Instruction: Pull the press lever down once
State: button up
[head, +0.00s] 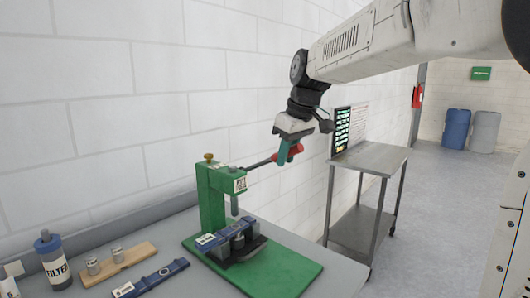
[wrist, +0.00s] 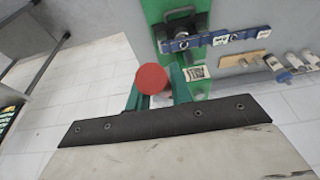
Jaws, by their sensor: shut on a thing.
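The green press (head: 212,200) stands on a green base plate (head: 285,268) on the grey bench. Its lever (head: 260,163) sticks out to the right and slopes slightly up to a red grip. My gripper (head: 289,154) is shut on the red grip (head: 298,149), with the green fingers around it. In the wrist view, the red end of the grip (wrist: 152,79) shows between the green fingers (wrist: 158,92). The press ram (head: 235,203) is above a blue fixture (head: 228,235) holding a metal part. Whether the ram touches the part cannot be told.
A white wall runs behind.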

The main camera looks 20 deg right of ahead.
jog(key=shift+s+f, duration=0.1)
jog(key=shift+f, duration=0.05)
jog(key=shift+s+d+f, duration=0.15)
jog(key=shift+s+f, duration=0.1)
jog(key=shift+f, duration=0.35)
jog(key=shift+s+d+f, duration=0.15)
jog(key=shift+s+f, duration=0.05)
jog(key=shift+f, duration=0.45)
jog(key=shift+s+d+f, duration=0.1)
jog(key=shift+s+f, duration=0.1)
jog(key=shift+f, duration=0.4)
jog(key=shift+s+d+f, duration=0.1)
jog(key=shift+s+f, duration=0.05)
jog(key=shift+f, duration=0.4)
jog(key=shift+s+d+f, duration=0.1)
jog(key=shift+s+f, duration=0.1)
jog(key=shift+f, duration=1.2)
